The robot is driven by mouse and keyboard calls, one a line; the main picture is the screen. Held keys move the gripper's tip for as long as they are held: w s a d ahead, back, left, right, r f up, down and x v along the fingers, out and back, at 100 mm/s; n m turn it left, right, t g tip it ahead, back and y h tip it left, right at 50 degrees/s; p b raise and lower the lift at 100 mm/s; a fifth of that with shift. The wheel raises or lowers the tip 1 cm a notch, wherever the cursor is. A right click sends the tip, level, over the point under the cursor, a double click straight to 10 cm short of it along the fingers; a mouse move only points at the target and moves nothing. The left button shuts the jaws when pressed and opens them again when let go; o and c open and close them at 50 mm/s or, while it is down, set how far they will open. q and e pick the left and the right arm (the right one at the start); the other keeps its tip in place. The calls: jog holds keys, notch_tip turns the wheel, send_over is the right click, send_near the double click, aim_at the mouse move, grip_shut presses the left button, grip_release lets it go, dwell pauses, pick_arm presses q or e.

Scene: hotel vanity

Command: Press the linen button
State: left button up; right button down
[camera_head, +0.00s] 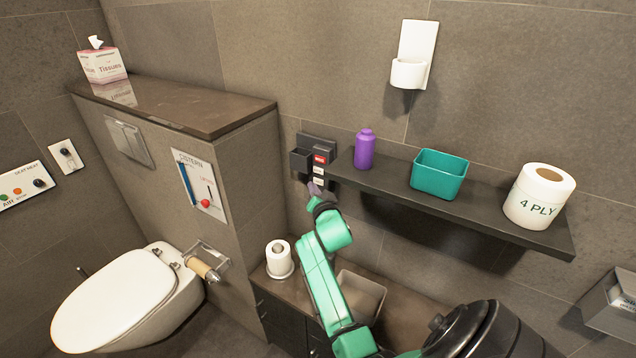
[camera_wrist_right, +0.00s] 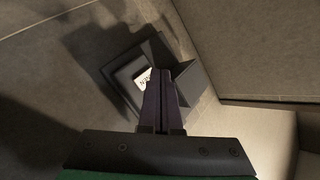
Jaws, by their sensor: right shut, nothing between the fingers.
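A dark wall panel (camera_head: 327,148) with an open-topped box on its left carries a red label (camera_head: 320,159) and white labels (camera_head: 318,170) below it. Their print is too small in the head view to tell which one is linen. My right gripper (camera_head: 314,188) is shut and empty, with its tips up at the lower part of the panel. In the right wrist view the shut fingers (camera_wrist_right: 162,72) overlap the panel (camera_wrist_right: 125,69), partly covering a white label (camera_wrist_right: 143,77) with dark letters. I cannot tell whether the tips touch it. My left gripper is out of view.
A dark shelf (camera_head: 400,189) runs right from the panel, holding a purple bottle (camera_head: 364,150), a teal bin (camera_head: 438,176) and a large paper roll (camera_head: 538,199). Below are a counter with a small roll (camera_head: 279,260) and a bin (camera_head: 360,294). The toilet (camera_head: 120,300) is at left.

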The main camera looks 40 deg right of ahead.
jog(key=shift+w+d, duration=0.15)
jog(key=shift+d, duration=0.3)
jog(key=shift+w+d, duration=0.1)
jog(key=shift+d, duration=0.25)
dwell(0.7)
jog(key=shift+s+a+p, duration=0.3)
jog(key=shift+a, duration=0.45)
